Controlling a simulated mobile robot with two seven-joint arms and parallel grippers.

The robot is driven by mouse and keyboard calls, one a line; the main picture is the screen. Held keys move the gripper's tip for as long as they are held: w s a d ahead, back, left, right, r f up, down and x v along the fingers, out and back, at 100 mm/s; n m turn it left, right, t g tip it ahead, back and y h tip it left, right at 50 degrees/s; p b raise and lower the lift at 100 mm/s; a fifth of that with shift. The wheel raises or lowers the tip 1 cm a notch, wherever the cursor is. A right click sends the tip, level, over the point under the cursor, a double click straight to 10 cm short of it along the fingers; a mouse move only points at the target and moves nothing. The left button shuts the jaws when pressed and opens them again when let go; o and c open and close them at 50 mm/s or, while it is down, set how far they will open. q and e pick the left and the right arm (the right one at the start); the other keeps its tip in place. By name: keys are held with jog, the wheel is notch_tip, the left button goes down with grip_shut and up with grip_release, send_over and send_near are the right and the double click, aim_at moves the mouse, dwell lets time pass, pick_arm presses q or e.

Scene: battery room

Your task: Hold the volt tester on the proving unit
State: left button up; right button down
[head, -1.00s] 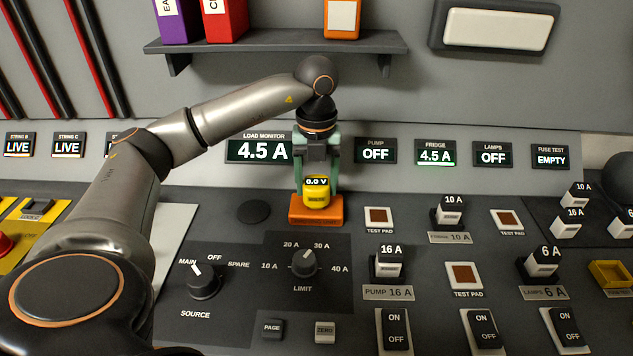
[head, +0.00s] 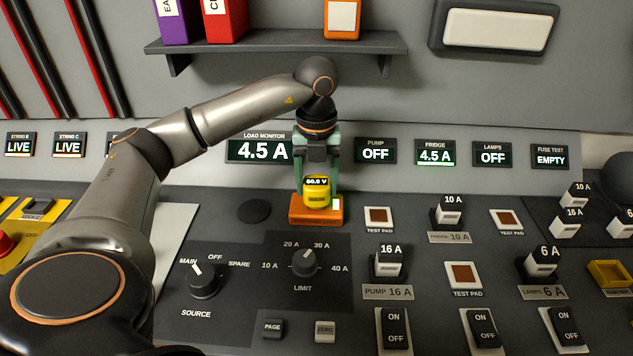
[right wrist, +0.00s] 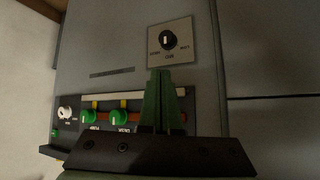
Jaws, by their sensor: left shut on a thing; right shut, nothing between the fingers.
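The yellow volt tester (head: 316,194) is upright in my left gripper (head: 317,187), whose green fingers are shut around it. Its small display reads 60.0 V, though the digits are small. The tester's lower end meets the orange proving unit (head: 302,212) on the panel below the load monitor. A white light shows on the right of the proving unit. My right gripper (right wrist: 162,80) shows in the right wrist view, with its green fingers shut together and empty, in front of a grey cabinet.
The load monitor (head: 264,150) reads 4.5 A. Right of the proving unit are test pads (head: 378,217), labelled fuses (head: 389,262) and ON/OFF switches (head: 394,328). The source knob (head: 204,282) and limit knob (head: 304,263) are nearer. A shelf (head: 275,42) overhangs behind. The right wrist view shows a knob (right wrist: 168,41) and green plugs (right wrist: 119,118).

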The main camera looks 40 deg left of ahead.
pick_arm(q)
jog(key=shift+f, duration=0.1)
